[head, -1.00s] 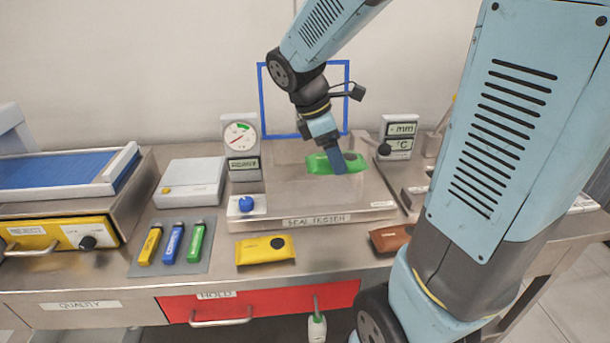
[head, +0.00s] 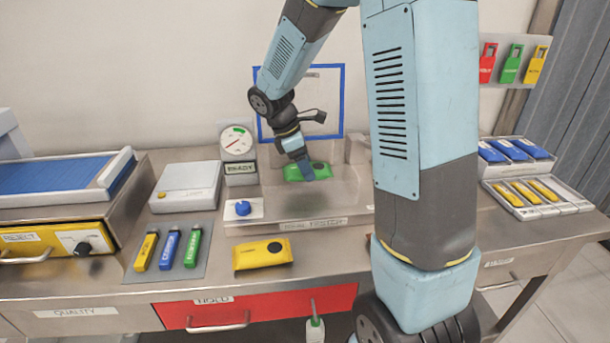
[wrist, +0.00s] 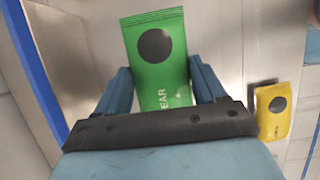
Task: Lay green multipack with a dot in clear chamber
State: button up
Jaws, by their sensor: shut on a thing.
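The green multipack (head: 294,173) has a dark round dot on its face. It also shows in the wrist view (wrist: 152,52), lying between the two fingers. My gripper (head: 309,172) is shut on it, and the wrist view also shows my gripper (wrist: 162,88). The pack is at the clear chamber of the seal tester (head: 340,200), over its metal bed. I cannot tell whether the pack touches the bed. The chamber's clear walls are hard to make out.
A yellow pack with a dot (head: 263,254) lies in front of the tester. A blue knob (head: 243,208) and a dial gauge marked READY (head: 238,143) stand at its left. Yellow, blue and green markers (head: 171,248) lie on a grey mat. A red HOLD drawer (head: 270,308) is below.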

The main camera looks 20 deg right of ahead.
jog(key=shift+w+f, duration=0.25)
jog(key=shift+f, duration=0.05)
jog(key=shift+w+f, duration=0.15)
jog(key=shift+f, duration=1.5)
jog(key=o, duration=1.1)
jog(key=shift+o, duration=0.2)
